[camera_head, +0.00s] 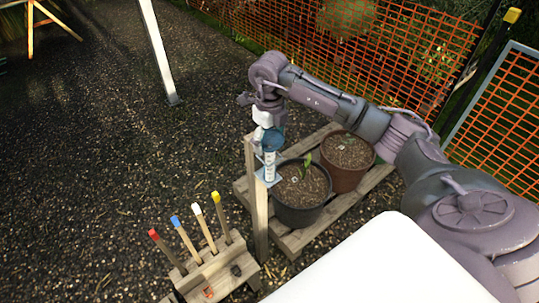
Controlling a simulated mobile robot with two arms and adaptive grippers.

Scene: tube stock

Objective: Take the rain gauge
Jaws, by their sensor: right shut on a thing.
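The rain gauge (269,164) is a small clear tube with markings and a bluish top. It stands upright at the top of a wooden post (257,205), by a pale blue-grey bracket. My right gripper (268,128) comes down from above and is shut on the gauge's upper part. The fingers hide some of the gauge's top. I cannot tell whether the gauge still rests in the bracket. My left gripper is not in view.
Two potted plants, a dark pot (300,212) and a brown pot (345,180), stand on a wooden pallet (291,240) close behind the post. A wooden block (222,270) with several colour-tipped sticks stands front left. Orange mesh fencing (420,50) runs behind. Gravel at left is open.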

